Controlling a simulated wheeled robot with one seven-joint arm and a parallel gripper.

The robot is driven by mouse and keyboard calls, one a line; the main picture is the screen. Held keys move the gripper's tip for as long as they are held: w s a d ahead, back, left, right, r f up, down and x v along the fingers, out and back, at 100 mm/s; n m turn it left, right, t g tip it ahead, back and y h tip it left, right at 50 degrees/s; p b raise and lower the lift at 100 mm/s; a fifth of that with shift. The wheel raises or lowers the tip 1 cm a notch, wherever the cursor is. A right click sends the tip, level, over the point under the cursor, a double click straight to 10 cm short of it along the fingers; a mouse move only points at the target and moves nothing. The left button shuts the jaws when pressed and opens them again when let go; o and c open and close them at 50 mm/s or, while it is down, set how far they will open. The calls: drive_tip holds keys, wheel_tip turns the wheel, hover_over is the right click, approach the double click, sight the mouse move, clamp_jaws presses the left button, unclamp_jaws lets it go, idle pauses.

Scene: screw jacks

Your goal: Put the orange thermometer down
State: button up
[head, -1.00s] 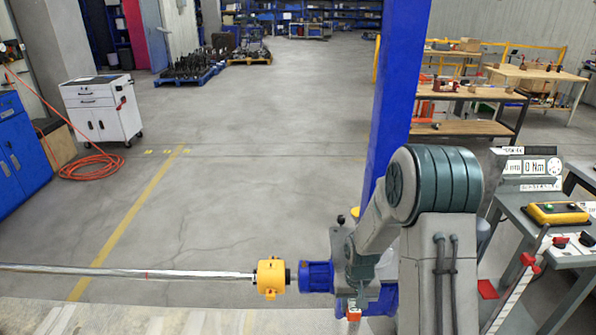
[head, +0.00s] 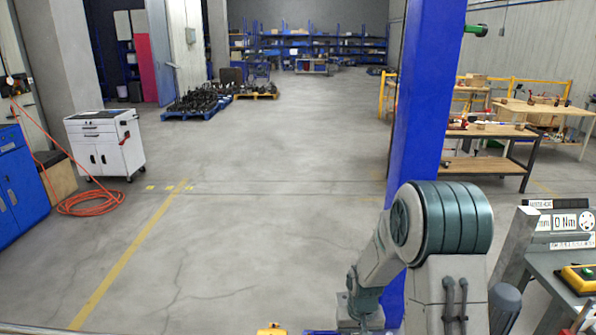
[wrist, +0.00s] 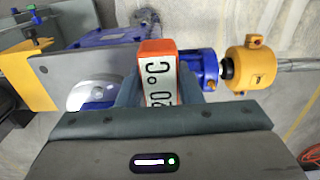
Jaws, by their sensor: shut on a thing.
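The orange thermometer (wrist: 155,48) shows in the wrist view as an upright orange-topped block with a white face reading "20°C". My gripper (wrist: 160,88) is shut on it, with a blue-grey finger on each side. The thermometer's lower part is hidden behind the gripper body. Behind it lie a grey plate and blue machine parts, and I cannot tell whether it touches them. In the head view only my upper arm shows at the lower right; the gripper and thermometer are out of that picture.
A blue motor (wrist: 195,68) and a yellow coupling (wrist: 252,68) on a shaft sit right of the thermometer. A grey bench with a yellow button box (head: 580,277) stands at right, by a blue pillar (head: 425,130). The floor ahead is clear.

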drive_tip(key=shift+d, duration=0.25)
